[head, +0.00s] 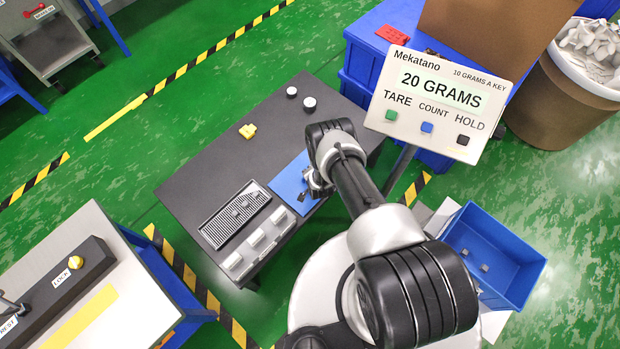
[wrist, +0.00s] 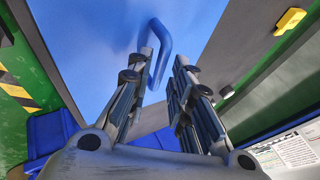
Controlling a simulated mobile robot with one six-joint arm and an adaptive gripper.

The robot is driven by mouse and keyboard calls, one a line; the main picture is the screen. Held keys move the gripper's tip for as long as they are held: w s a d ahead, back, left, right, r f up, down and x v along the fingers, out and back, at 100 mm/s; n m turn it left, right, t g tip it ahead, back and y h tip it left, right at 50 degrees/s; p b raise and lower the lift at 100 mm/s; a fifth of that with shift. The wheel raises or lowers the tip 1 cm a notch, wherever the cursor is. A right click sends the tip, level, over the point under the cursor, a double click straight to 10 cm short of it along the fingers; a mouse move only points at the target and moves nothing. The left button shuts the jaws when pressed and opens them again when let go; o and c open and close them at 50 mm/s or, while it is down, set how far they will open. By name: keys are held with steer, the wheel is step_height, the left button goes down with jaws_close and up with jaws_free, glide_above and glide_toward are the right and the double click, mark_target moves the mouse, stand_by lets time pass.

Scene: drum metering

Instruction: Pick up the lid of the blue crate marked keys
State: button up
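A flat blue panel with a raised handle, which looks like the lid (head: 288,184), lies on the dark table; no keys marking is readable on it. In the wrist view the blue lid (wrist: 85,45) fills the upper left, and its blue bar handle (wrist: 161,45) stands up from it. My gripper (wrist: 165,62) is open, with one finger on each side of the handle. I cannot tell whether the fingers touch it. In the head view my gripper (head: 312,188) is over the lid's right part and partly hides it. An open blue crate (head: 527,262) stands at the lower right with small grey pieces inside.
The dark table (head: 205,170) also holds a yellow block (head: 247,131), two white-topped round pieces (head: 309,103), a grey ribbed tray (head: 225,222) and several pale blocks (head: 255,240). A scale display (head: 436,100) reading 20 GRAMS stands right of my arm. The table's left half is mostly clear.

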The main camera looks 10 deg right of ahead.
steer(key=shift+x, duration=0.95)
steer(key=shift+r, duration=0.1)
jaws_close()
